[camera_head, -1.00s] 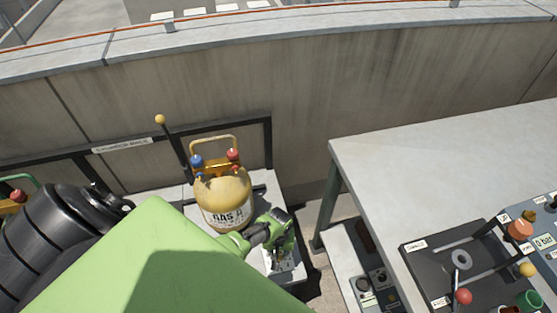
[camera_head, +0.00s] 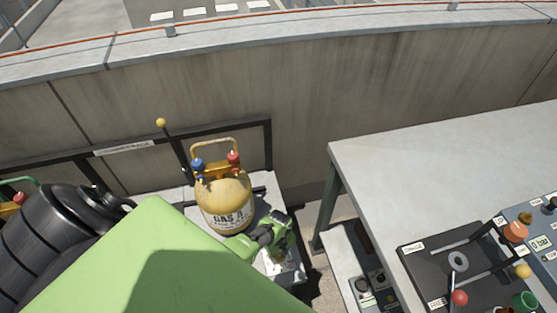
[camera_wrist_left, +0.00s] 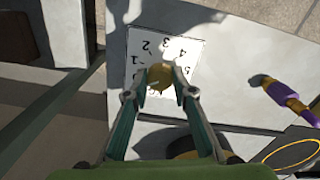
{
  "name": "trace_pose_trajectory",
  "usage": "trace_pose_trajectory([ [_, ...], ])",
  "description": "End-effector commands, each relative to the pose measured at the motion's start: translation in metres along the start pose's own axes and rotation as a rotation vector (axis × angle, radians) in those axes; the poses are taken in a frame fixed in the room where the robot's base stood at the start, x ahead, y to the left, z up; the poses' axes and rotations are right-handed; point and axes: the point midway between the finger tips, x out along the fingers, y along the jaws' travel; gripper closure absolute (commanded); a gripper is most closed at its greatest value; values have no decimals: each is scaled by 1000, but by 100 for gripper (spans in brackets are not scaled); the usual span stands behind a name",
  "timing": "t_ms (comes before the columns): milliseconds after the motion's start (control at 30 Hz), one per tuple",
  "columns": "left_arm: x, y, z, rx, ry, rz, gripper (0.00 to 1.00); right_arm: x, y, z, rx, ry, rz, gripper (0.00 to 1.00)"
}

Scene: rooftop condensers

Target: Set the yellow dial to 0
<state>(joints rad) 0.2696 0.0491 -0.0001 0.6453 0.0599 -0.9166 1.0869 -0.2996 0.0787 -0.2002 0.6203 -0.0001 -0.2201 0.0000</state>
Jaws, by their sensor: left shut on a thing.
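The yellow dial (camera_wrist_left: 159,86) sits on a white plate (camera_wrist_left: 185,48) with black numbers around it, seen upside down in the left wrist view. The numbers 1 to 5 show; the 0 cannot be made out. My left gripper (camera_wrist_left: 160,80) is shut on the dial, one fingertip on each side of it. The dial's pointer is not readable. In the head view my left gripper (camera_head: 280,238) reaches down to the plate beside the yellow gas cylinder, and the dial is hidden there. My right gripper is not in view.
The yellow gas cylinder (camera_head: 226,204), with blue and red valve knobs, stands right beside my left gripper. A grey table (camera_head: 430,165) with a black lever panel (camera_head: 425,262) is at the right. A concrete wall (camera_head: 330,90) runs behind.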

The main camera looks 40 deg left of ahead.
Motion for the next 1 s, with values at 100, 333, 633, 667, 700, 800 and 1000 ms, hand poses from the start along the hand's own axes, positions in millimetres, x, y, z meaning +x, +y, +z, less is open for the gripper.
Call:
trace_pose_trajectory([
  [100,0,1,-1,-7,1,2,97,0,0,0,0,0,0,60],
  [333,0,1,-1,-7,2,2,97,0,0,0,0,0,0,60],
  [633,0,0,-1,-5,1,1,59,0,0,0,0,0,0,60],
  [667,0,0,-1,-5,1,1,59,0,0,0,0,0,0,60],
  [700,0,0,-1,-5,1,1,59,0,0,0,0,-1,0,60],
  [800,-1,0,-1,-5,1,1,59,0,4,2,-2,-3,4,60],
  [1000,-9,1,0,-4,1,3,59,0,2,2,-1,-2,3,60],
])
